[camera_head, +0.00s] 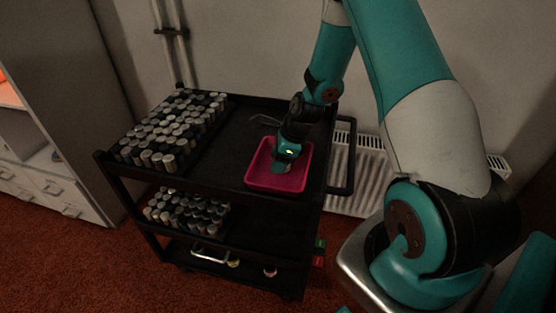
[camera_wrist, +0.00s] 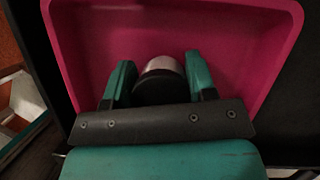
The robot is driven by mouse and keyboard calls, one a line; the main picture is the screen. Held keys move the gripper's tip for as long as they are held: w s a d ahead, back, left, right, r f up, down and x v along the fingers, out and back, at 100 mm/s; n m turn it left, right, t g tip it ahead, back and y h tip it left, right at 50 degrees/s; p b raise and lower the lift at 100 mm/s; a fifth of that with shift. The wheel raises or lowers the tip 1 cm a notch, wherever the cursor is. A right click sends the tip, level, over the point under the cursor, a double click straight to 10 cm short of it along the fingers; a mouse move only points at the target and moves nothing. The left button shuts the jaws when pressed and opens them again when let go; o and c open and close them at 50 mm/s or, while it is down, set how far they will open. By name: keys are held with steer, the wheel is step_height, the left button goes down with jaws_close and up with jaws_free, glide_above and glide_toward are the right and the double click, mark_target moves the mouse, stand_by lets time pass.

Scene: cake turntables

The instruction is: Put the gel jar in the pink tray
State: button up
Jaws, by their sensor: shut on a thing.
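The pink tray (camera_head: 256,180) lies on the top shelf of a black cart, toward its right side. My gripper (camera_head: 283,165) is inside the tray's outline, low over its floor. In the wrist view my gripper (camera_wrist: 160,82) is shut on a jar (camera_wrist: 160,64) with a pale, shiny end and a dark body. The tray (camera_wrist: 230,35) surrounds the jar and fingers there. The jar is mostly hidden by my gripper in the head view. I cannot tell whether it touches the tray floor.
The black cart (camera_head: 238,118) has several capped jars (camera_head: 172,128) packed on the left of its top shelf. More jars (camera_head: 188,212) stand on the middle shelf. A radiator (camera_head: 350,180) and a wall are behind. The top shelf is bare between jars and tray.

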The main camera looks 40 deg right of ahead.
steer(key=shift+f, duration=0.2)
steer(key=o, duration=1)
steer(key=shift+r, duration=0.1)
steer(key=v, duration=1.2)
steer(key=s+a+r+n+g, duration=0.1)
steer(key=s+a+r+n, duration=0.1)
steer(key=a+r+n, duration=0.45)
steer(key=s+a+r+n, duration=0.3)
steer(key=a+r+n, duration=0.1)
steer(key=a+n, duration=0.45)
steer(key=s+a+r+n+g, duration=0.1)
steer(key=s+a+r+n, duration=0.2)
steer(key=s+a+n, duration=0.2)
steer(key=s+a+r+n, duration=0.2)
steer(key=s+a+n, duration=0.3)
steer(key=s+n, duration=0.5)
steer(key=n+p, duration=0.1)
steer(key=n, duration=0.2)
steer(key=shift+s+a+r+g+y, duration=0.3)
steer(key=shift+s+r+g+y, duration=0.05)
steer(key=shift+r+g+y, duration=0.05)
